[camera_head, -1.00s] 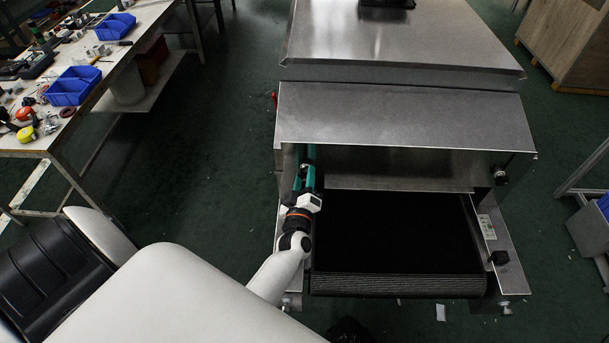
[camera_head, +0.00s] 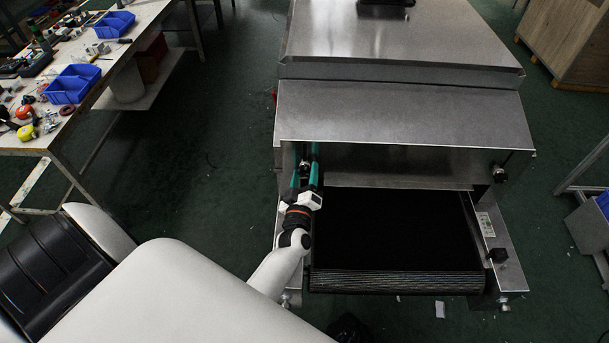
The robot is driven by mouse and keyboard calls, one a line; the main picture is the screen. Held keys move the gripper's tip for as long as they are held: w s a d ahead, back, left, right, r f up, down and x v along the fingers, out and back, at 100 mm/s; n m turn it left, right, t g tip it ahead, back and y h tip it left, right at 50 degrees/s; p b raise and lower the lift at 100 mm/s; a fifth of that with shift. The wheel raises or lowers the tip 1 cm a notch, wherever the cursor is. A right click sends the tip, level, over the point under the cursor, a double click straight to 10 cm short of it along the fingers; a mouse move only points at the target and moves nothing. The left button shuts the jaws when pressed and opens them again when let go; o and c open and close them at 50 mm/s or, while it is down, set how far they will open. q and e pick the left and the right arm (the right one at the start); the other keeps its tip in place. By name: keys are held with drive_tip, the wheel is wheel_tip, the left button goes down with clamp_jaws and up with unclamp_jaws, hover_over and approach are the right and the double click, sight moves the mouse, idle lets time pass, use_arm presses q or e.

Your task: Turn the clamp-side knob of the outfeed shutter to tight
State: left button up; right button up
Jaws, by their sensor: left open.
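The outfeed shutter (camera_head: 400,168) is the metal plate under the dryer's sloped hood, above the black belt. A dark knob (camera_head: 499,174) sits at its right end. My left gripper (camera_head: 305,160) is at the shutter's left end, under the hood edge, pointing away from me. Its two teal fingers are apart. A small dark and metallic part, possibly the left knob, shows between them; I cannot tell whether they touch it. No tight or loose marking is legible. My right gripper is not in view.
The black conveyor belt (camera_head: 395,235) lies right of my left forearm. A control panel (camera_head: 486,225) and a black knob (camera_head: 498,255) are on the right side rail. A workbench (camera_head: 105,72) with blue bins stands at the left. The floor between is clear.

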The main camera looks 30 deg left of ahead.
use_arm(q)
drive_tip(key=p+v, duration=0.2)
drive_tip(key=v, duration=1)
drive_tip(key=shift+s+f, duration=0.1)
